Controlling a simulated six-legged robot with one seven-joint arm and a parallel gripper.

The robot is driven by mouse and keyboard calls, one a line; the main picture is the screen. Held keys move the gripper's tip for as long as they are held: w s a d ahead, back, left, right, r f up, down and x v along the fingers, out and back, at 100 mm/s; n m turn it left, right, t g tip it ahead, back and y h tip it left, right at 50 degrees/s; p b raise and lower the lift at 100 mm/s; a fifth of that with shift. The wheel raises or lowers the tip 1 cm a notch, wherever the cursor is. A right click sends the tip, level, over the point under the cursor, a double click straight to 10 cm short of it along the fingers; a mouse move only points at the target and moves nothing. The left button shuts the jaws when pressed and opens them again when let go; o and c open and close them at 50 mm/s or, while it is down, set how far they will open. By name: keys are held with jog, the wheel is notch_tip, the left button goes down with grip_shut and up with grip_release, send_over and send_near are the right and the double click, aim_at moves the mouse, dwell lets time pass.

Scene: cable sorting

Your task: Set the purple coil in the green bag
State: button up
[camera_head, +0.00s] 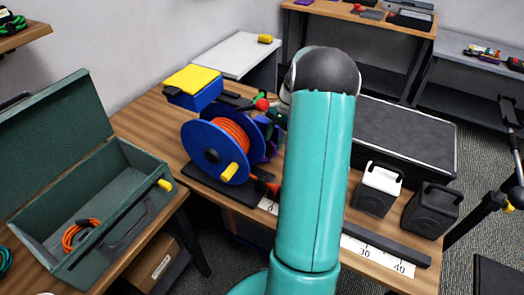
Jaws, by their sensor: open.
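Something purple (271,149) shows behind the blue cable reel, mostly hidden by the reel and my arm; I cannot tell whether it is a coil. I cannot make out a green bag. A green metal toolbox (166,196) stands open at the left, with an orange coil (80,235) inside it. My teal arm rises through the middle of the picture and bends at a black joint. My gripper is not visible; the arm hides the area behind it.
A blue reel (208,160) with orange cable stands on the wooden table. A blue and yellow box (194,86) is behind it. A dark case (408,133), a white-fronted box (377,190) and a black box (430,209) stand right. A ruler strip (375,257) lines the front.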

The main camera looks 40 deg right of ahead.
aim_at(270, 146)
jog(key=shift+w+x, duration=0.15)
jog(key=shift+x, duration=1.2)
jog(key=shift+w+x, duration=0.1)
jog(key=shift+x, duration=1.3)
jog(key=shift+a+r, duration=0.15)
grip_shut()
notch_tip(270, 146, up, 28)
